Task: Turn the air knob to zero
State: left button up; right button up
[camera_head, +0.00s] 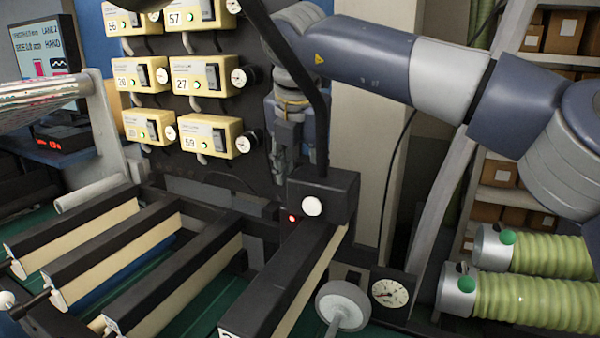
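A pressure gauge (390,292) with a white dial sits on a dark panel at the lower right. A grey round handwheel-like knob (343,305) stands left of it on a short white stem. Several yellow boxes on the dark board carry white round knobs, such as this one (244,143) on the box marked 59. No label shows which is the air knob. My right gripper (281,172) points down right of that box, apart from it and above the black block. A black tube partly covers it, so its finger opening is unclear. My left gripper is out of view.
A black block (325,195) with a white round button and red light stands just below my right gripper. Black-topped bars (150,262) fill the lower left. Green ribbed hoses (540,300) are at the right, a screen (45,48) at the upper left.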

jog(key=v, duration=1.1)
jog(key=shift+r, duration=0.15)
